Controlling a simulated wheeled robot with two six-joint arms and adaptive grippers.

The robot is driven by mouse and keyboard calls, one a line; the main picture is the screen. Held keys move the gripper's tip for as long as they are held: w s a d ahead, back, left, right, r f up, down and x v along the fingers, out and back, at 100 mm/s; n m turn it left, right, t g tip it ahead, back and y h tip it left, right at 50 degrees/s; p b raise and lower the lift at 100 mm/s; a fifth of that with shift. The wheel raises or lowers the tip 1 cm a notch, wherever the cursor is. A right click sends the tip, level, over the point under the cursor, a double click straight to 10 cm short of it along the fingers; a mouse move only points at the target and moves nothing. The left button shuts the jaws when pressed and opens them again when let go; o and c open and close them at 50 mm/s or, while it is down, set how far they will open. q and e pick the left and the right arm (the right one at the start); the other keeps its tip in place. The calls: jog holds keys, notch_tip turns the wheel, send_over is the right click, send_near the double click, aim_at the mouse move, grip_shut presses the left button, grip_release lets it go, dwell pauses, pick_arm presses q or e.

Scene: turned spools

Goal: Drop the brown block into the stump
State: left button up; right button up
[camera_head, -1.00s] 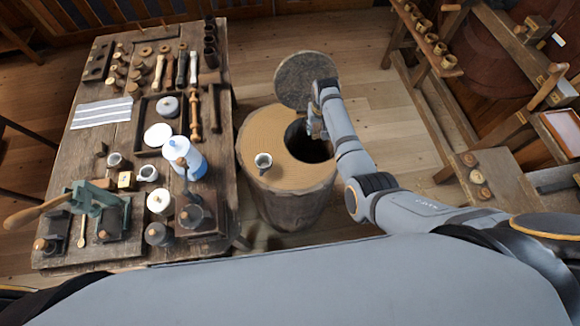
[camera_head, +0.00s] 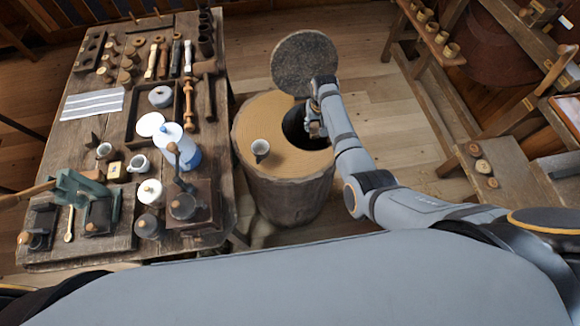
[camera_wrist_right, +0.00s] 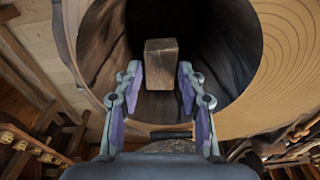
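The stump (camera_head: 287,200) stands upright on the floor to the right of the table, with a dark round opening in its light ringed top. My right gripper (camera_head: 316,122) is over that opening. The block is hidden in the head view. My left gripper is not in view.
A small cup (camera_head: 260,150) stands on the stump's top, left of the opening. A round dark lid (camera_head: 305,62) stands tilted up behind the stump. The crowded table (camera_head: 110,200) is close on the left; a rack (camera_head: 440,48) is at the right. Floor between is clear.

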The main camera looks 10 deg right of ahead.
jog(key=shift+o, duration=1.4)
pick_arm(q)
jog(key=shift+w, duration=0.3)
pick_arm(e)
notch_tip(320, 180, up, 12)
jog(key=s, duration=0.1)
jog(key=shift+s, duration=0.25)
jog(key=shift+f, duration=0.1)
